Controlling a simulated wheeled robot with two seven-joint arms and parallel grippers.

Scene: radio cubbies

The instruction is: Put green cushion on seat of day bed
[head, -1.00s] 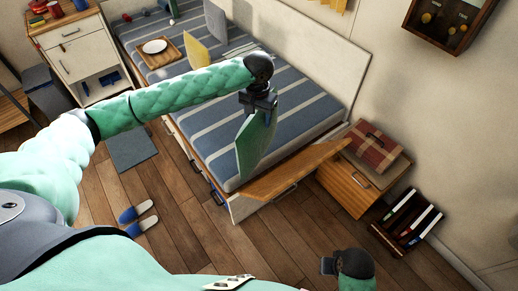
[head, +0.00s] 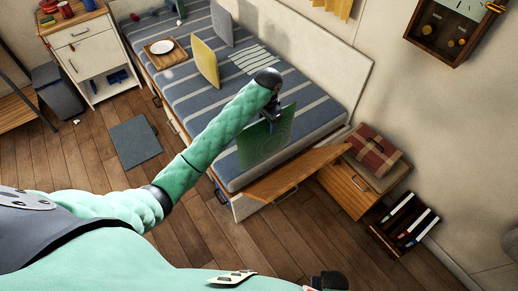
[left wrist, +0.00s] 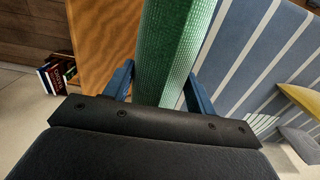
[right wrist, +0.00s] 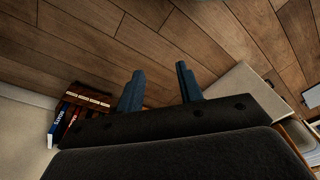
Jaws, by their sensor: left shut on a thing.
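The green cushion (head: 264,140) hangs on edge from my left gripper (head: 270,112), over the near end of the day bed. In the left wrist view the green cushion (left wrist: 172,50) stands between the two blue fingers of my left gripper (left wrist: 160,88). Whether its lower edge touches the seat I cannot tell. The day bed (head: 215,98) has a blue mattress with pale stripes. My right gripper (right wrist: 160,88) shows in the right wrist view with its two fingers apart and nothing between them.
A yellow cushion (head: 204,62), a grey cushion (head: 222,24) and a wooden tray with a plate (head: 165,53) are on the bed. A wooden flap (head: 297,174) juts from its near end. A cabinet with a plaid case (head: 376,153) stands to the right.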

